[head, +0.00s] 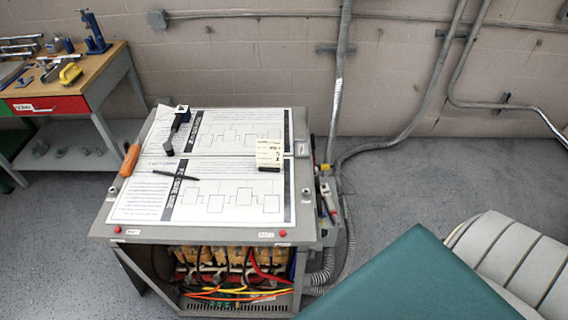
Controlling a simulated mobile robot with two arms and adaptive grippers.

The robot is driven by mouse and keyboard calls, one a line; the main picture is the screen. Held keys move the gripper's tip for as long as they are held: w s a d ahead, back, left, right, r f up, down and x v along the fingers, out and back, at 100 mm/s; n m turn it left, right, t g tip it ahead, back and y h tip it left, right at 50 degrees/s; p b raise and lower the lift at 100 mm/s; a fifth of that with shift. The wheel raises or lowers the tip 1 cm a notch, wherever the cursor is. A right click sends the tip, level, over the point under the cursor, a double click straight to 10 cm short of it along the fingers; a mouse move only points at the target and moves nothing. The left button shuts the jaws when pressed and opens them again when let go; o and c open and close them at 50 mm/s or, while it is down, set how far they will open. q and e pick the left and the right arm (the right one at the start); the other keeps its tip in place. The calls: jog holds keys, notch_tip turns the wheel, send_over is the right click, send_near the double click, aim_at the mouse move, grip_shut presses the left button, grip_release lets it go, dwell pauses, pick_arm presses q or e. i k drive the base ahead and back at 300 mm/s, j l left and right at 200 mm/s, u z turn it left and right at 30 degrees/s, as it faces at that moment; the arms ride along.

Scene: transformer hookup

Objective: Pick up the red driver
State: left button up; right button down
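No clearly red driver stands out on the cabinet top. An orange-handled tool (130,160) lies at the left edge of the cabinet top (124,205). A slim tool with some red on it (328,198) sits upright at the cabinet's right side; it is too small to tell whether it is a driver. A black tool or device (178,130) and a dark pen-like stick (176,175) lie on the printed diagram sheets (230,175). Neither of my grippers is in view.
The cabinet's open front shows coloured wires (235,290). A small pale block (269,153) stands on the sheets. A workbench (95,75) with tools and a red drawer (48,105) is at back left. A teal panel (415,285) fills the lower right.

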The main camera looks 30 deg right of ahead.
aim_at(330, 205)
jog(key=l+u, duration=0.2)
jog(key=l, duration=0.2)
jog(key=l+u, duration=0.15)
jog(key=l, duration=0.3)
jog(key=l+u, duration=0.2)
jog(key=l, duration=0.2)
jog(key=k+l+u, duration=0.15)
jog(key=l, duration=0.25)
jog(key=l+u, duration=0.2)
jog(key=l, duration=0.2)
jog(key=k+l+u, duration=0.15)
jog(key=l, duration=0.25)
jog(key=k+l+u, duration=0.2)
jog(key=l, duration=0.15)
